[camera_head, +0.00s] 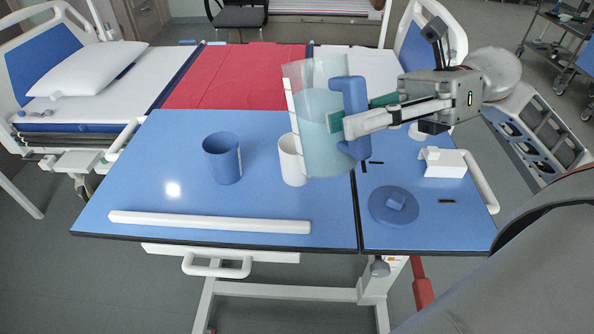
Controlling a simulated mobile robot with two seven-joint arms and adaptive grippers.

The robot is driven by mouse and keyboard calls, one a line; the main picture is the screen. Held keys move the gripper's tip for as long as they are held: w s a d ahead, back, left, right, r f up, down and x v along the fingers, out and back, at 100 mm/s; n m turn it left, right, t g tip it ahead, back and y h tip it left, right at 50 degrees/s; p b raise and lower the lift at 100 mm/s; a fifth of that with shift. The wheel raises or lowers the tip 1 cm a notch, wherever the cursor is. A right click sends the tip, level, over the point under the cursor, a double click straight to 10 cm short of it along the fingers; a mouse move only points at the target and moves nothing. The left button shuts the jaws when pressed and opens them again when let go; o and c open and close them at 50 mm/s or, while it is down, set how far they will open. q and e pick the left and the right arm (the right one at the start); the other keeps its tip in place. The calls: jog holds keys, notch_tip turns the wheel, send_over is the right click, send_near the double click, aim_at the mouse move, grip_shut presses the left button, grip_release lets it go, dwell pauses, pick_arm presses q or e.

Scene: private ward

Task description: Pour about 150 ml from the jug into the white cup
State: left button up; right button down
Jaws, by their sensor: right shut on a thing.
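The clear jug (318,138) with a blue handle (351,118) is held up over the blue table, tilted slightly, with pale bluish liquid inside. My right gripper (342,122) is shut on the jug's handle. The white cup (290,160) stands upright on the table, just left of and behind the jug, which hides its right part. I cannot tell whether any liquid is in the cup or whether the jug touches it. My left gripper is not in view.
A blue mug (222,158) stands left of the white cup. A white bar (210,222) lies along the table's front edge. A round blue disc (394,206) and a white box (442,162) are on the right section. The table's left part (160,150) is clear.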

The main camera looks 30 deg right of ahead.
aim_at(351, 90)
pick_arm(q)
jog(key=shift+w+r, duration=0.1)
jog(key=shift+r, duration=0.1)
pick_arm(e)
jog(key=shift+r+m, duration=0.35)
jog(key=shift+m, duration=0.05)
